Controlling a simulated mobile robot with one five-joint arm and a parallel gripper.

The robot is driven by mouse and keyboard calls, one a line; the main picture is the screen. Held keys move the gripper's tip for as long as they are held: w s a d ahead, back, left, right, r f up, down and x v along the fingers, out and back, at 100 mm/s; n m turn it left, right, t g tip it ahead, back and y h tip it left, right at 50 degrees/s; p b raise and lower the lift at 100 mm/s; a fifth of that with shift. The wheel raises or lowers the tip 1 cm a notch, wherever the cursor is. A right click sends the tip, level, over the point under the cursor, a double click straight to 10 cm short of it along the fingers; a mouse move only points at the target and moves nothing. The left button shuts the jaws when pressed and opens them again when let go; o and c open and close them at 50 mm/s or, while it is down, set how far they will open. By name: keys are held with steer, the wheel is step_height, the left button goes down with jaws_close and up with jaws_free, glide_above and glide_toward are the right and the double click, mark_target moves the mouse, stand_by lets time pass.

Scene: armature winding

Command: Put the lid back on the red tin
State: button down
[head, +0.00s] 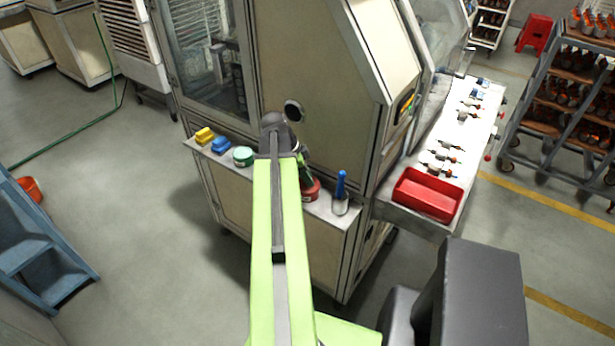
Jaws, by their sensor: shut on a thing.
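The red tin (312,193) stands on the ledge along the machine's front, partly hidden behind my green arm. My gripper (306,183) is at the red tin, just beyond the end of my arm, and mostly hidden by it. It is shut on the lid. I cannot make out the lid's outline, or whether it touches the tin's rim.
A red tray (428,194) sits on the right bench.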

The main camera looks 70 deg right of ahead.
stand_by(0.8)
steer(key=c, duration=0.7)
jaws_free()
steer(key=shift+r, duration=0.15)
step_height(320, 180, up, 7)
steer(key=p, duration=0.7)
steer(key=shift+f, duration=0.2)
steer(key=shift+c, duration=0.6)
jaws_close()
